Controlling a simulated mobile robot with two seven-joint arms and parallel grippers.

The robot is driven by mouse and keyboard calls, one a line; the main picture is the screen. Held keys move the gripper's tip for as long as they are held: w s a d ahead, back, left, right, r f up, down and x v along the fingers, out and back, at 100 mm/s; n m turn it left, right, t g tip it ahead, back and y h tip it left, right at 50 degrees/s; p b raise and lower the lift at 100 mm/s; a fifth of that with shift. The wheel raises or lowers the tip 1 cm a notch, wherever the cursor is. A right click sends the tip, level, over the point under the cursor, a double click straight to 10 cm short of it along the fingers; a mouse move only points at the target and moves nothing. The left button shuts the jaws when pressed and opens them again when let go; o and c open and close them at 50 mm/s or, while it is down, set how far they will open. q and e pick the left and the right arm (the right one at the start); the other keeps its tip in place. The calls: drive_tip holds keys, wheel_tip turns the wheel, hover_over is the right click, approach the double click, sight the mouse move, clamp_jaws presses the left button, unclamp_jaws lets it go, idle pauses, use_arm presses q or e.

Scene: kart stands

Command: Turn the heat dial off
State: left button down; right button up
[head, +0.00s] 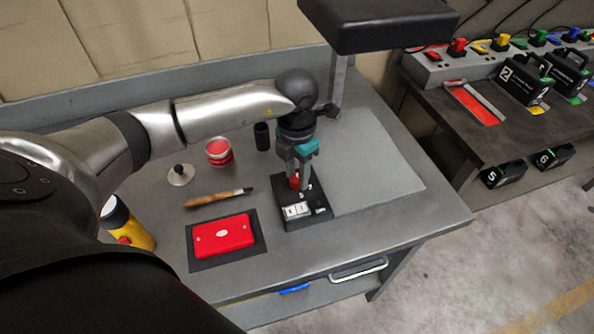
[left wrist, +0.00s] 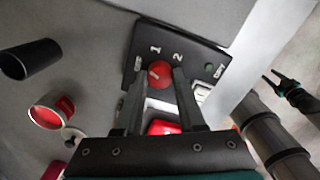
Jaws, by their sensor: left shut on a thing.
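The heat dial is a red knob (left wrist: 160,74) on a black control box (head: 308,212). In the left wrist view the box face shows the marks 1 and 2, and a small green light (left wrist: 209,66). My left gripper (head: 299,180) points down over the box, and its fingers (left wrist: 158,80) are shut on the red dial from both sides. A white line on the dial shows between the fingers, but I cannot tell exactly which mark it points to. My right gripper is not in view.
A red case (head: 224,236) lies on a dark mat, with a brush (head: 218,198) behind it. A red tin (head: 219,151), a black cup (head: 262,136) and a yellow bottle (head: 128,226) stand nearby. A dark panel (head: 380,22) overhangs the back.

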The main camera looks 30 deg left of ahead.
sight(297, 178)
use_arm(q)
drive_tip(key=shift+r+n+p, duration=0.1)
drive_tip(key=shift+n+p, duration=0.3)
drive_tip(key=shift+n, duration=1.6)
drive_tip(key=shift+w, duration=0.1)
drive_tip(key=c, duration=0.5)
unclamp_jaws()
wheel_tip(297, 178, up, 8)
drive_tip(key=shift+f, duration=0.25)
